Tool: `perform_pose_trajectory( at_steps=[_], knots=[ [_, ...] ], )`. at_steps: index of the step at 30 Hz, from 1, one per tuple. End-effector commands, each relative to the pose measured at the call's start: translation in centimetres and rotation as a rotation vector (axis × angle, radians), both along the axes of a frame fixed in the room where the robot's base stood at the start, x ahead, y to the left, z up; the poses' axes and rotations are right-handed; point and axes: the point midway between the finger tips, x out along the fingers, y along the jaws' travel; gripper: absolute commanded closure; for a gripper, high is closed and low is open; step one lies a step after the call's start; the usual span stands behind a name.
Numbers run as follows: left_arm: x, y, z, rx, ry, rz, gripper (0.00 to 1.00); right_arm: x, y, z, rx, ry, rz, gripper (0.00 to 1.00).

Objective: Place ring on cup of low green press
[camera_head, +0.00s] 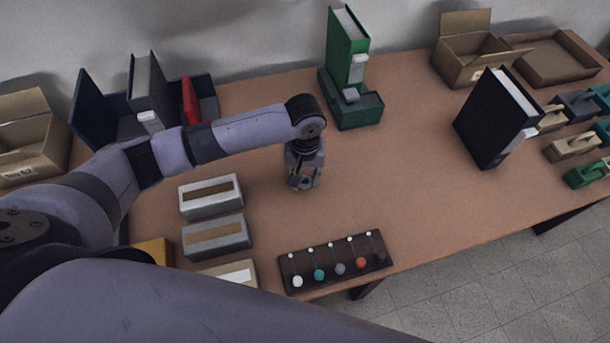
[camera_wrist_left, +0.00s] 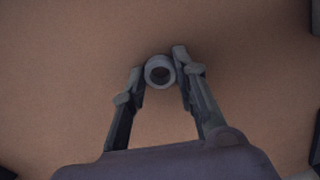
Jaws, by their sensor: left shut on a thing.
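My left gripper (camera_head: 302,184) is over the middle of the table, and its fingertips also show in the left wrist view (camera_wrist_left: 160,73). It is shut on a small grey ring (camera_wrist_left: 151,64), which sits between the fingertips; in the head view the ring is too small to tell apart. A green unit (camera_head: 353,113) with a low base, a small grey part on top and a tall green upright (camera_head: 345,45) stands at the back, apart from the gripper. A small low green device (camera_head: 585,175) lies at the right edge. I cannot tell a cup on it. My right gripper is not in view.
A dark upright block (camera_head: 490,118) stands at the right. Cardboard boxes (camera_head: 468,55) are behind it. Grey boxes (camera_head: 215,235) line the left, and a dark rack (camera_head: 325,262) with coloured knobs lies at the front edge. The middle table (camera_head: 410,170) is clear.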

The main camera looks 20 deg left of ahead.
Motion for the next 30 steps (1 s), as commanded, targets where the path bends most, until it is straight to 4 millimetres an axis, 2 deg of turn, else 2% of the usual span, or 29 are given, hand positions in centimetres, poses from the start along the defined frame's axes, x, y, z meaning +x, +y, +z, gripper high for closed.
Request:
perform_pose_trajectory(
  at_steps=[8,9,17,26,30],
  knots=[
    [0.0,0.0,-0.3,-0.001,0.002,0.0,0.88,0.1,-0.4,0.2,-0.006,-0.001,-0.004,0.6],
    [0.0,0.0,-0.2,0.0,0.001,0.0,0.7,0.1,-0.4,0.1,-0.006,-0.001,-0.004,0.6],
    [0.0,0.0,-0.2,0.0,0.001,0.0,0.53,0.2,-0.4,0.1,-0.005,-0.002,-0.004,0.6],
    [0.0,0.0,-0.1,0.0,0.0,0.0,0.53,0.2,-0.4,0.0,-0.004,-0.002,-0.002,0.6],
    [0.0,-0.1,0.9,-0.001,-0.001,-0.001,0.53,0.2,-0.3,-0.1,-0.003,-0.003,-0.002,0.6]
  ],
)
